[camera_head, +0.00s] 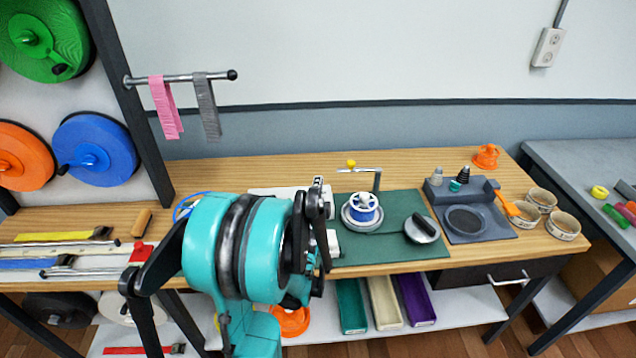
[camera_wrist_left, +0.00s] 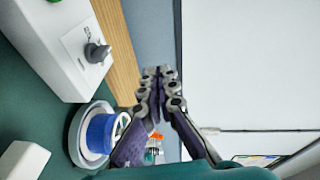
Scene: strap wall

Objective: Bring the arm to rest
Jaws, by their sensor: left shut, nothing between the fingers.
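My left arm, teal and black, comes in at the lower left of the head view and stands in front of the bench. My left gripper (camera_head: 318,198) is at its end, above the near middle of the wooden bench. In the left wrist view the two dark fingers of the gripper (camera_wrist_left: 160,80) meet at their tips, shut with nothing held. A blue spool on a round grey base (camera_head: 362,212) stands to the right of the gripper; the spool also shows in the left wrist view (camera_wrist_left: 101,133), beside the fingers and apart from them. My right gripper is not in view.
A green mat (camera_head: 395,250) holds a round grey piece with a black handle (camera_head: 421,229). A dark grey station (camera_head: 466,222) and several small bowls (camera_head: 563,226) stand at the right. A rail with pink (camera_head: 165,108) and grey straps (camera_head: 207,107) juts out at the upper left.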

